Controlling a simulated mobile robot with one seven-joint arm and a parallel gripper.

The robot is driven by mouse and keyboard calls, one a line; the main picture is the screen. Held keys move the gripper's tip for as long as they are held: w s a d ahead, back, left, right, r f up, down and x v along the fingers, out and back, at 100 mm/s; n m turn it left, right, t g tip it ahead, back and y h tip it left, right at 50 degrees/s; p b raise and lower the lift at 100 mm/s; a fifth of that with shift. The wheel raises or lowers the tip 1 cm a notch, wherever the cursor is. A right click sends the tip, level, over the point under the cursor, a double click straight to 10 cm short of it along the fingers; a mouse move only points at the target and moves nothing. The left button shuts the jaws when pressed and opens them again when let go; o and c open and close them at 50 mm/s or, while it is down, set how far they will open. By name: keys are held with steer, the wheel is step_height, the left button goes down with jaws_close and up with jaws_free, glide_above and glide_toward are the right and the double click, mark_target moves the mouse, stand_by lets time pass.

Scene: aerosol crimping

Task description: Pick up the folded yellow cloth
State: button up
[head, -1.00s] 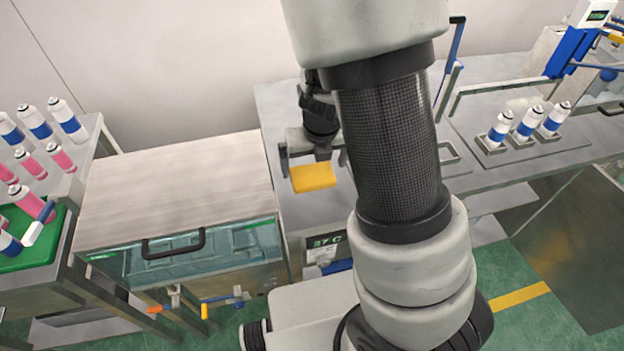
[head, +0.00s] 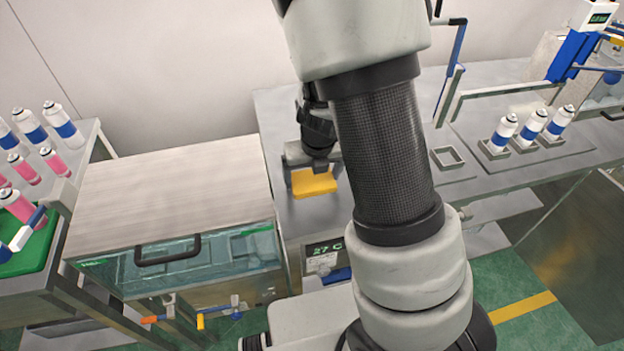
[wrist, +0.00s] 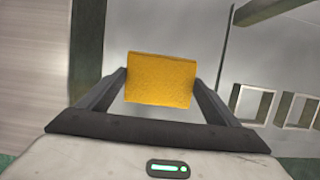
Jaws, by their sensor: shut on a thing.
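The folded yellow cloth (head: 314,182) is a flat, thick rectangle at the steel bench, just right of the lidded tank. My gripper (head: 313,177) is around it from above, with a finger at its left side; the arm hides part of the right side. In the wrist view the cloth (wrist: 161,80) sits between the two fingers of my gripper (wrist: 160,85), which are shut on its side edges. I cannot tell whether the cloth is touching the bench top or slightly above it.
A steel-lidded tank (head: 170,190) with a black handle stands left of the bench. White and blue cans (head: 528,128) stand in holders at the right, near an empty square holder (head: 447,158). More cans (head: 60,122) stand on the left table. The bench (head: 285,105) behind the gripper is clear.

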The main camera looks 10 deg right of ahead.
mark_target(307, 181)
step_height(307, 181, up, 13)
steer(key=s+m+g+p, duration=0.1)
steer(key=m+g+p, duration=0.5)
steer(key=m, duration=3)
steer(key=shift+s+f+p, duration=0.15)
steer(key=shift+s+p, duration=0.05)
steer(key=shift+p, duration=1)
